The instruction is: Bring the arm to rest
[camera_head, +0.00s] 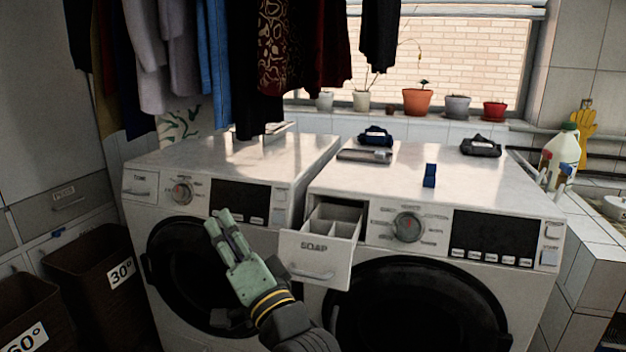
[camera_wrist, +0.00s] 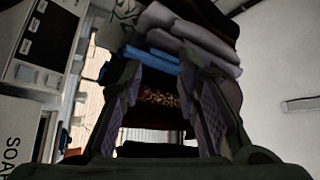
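My gripper (camera_head: 222,222) is raised in front of the left washing machine (camera_head: 262,172), just left of the open soap drawer (camera_head: 318,270). Its fingers point up and away. In the wrist view my gripper (camera_wrist: 165,85) has its two fingers apart with nothing held between them; hanging clothes show beyond the gap. The soap drawer is pulled out of the right washing machine (camera_head: 490,195), and its compartments are visible from above. The drawer's SOAP front also shows at the left edge of the wrist view (camera_wrist: 18,145).
Clothes (camera_head: 285,45) hang above the left machine. A blue object (camera_head: 430,176) and dark packs (camera_head: 480,147) sit on the right machine. Labelled baskets (camera_head: 100,285) stand at the lower left. Potted plants (camera_head: 418,102) line the sill. A white jug (camera_head: 562,150) stands at right.

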